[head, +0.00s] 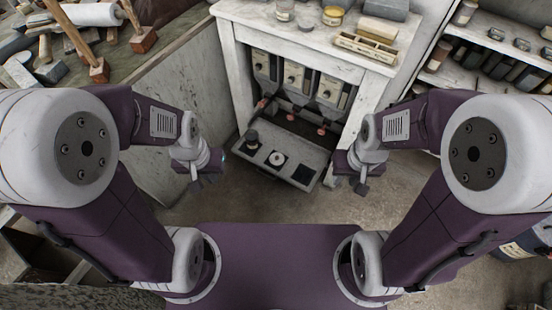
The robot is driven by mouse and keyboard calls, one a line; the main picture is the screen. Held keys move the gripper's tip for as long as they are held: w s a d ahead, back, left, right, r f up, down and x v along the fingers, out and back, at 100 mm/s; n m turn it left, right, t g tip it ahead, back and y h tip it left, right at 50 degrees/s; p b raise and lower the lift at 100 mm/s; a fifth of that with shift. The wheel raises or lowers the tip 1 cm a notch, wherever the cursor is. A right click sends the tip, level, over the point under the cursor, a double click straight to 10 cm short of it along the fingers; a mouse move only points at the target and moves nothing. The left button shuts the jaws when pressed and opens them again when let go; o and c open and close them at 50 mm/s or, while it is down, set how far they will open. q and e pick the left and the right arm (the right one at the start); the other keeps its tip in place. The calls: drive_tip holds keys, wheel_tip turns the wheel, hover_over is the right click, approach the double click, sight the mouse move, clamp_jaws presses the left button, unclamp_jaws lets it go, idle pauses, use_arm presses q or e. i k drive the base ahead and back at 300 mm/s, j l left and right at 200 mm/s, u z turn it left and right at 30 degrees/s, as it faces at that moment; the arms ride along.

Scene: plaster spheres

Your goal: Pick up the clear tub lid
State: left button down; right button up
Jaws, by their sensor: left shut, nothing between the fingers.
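I cannot make out a clear tub lid for certain. A small, pale, see-through round item (305,22) stands on the white cabinet's top, too small to identify. My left gripper (203,184) is shut and empty, hanging in front of the cabinet's left side. My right gripper (361,187) hangs in front of its right side, and its fingers are too small to tell open from shut. Both are apart from the cabinet top.
A cluttered bench (160,65) is left, shelves (480,82) right. Floor (275,205) between my grippers is clear.

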sight(277, 159)
drive_tip(key=i+j+z, duration=0.2)
drive_tip(key=z, duration=0.2)
drive_tip(key=i+j+z, duration=0.15)
drive_tip(key=j+z, duration=0.25)
drive_tip(key=i+j+z, duration=0.1)
drive_tip(key=j+z, duration=1.15)
drive_tip(key=i+l, duration=0.05)
drive_tip(key=l, duration=0.05)
